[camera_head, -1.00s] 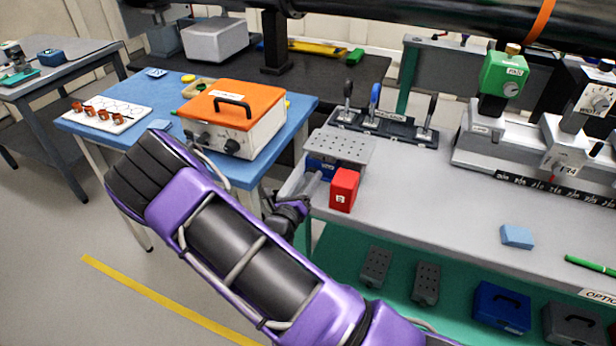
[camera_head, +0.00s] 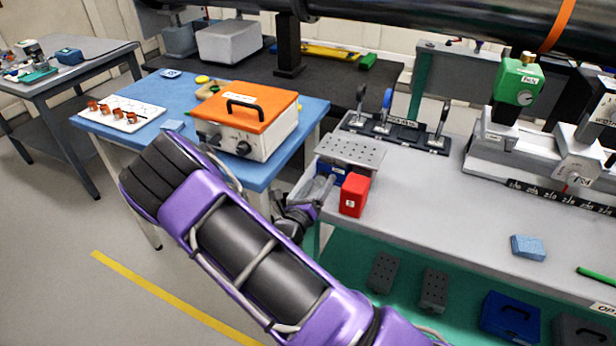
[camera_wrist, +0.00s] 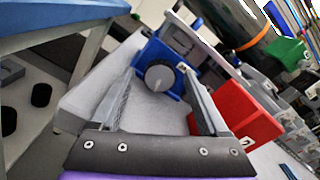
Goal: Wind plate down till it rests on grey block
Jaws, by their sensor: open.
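The grey perforated plate (camera_head: 350,150) tops a blue jack (camera_head: 332,172) at the near left corner of the grey bench. In the wrist view the jack's blue body (camera_wrist: 190,84) carries a round grey knob (camera_wrist: 159,76) facing me. My gripper (camera_wrist: 158,84) is open, with one finger on each side of the knob in the picture. I cannot tell whether either finger touches it. In the head view my gripper (camera_head: 322,190) is small beside the jack. I cannot clearly make out the grey block, nor the gap between it and the plate.
A red block (camera_head: 354,195) stands right beside the jack, close to my right finger in the wrist view (camera_wrist: 240,115). A blue table with an orange-topped box (camera_head: 245,120) stands to the left. A blue sponge (camera_head: 528,247) lies on the bench, whose middle is clear.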

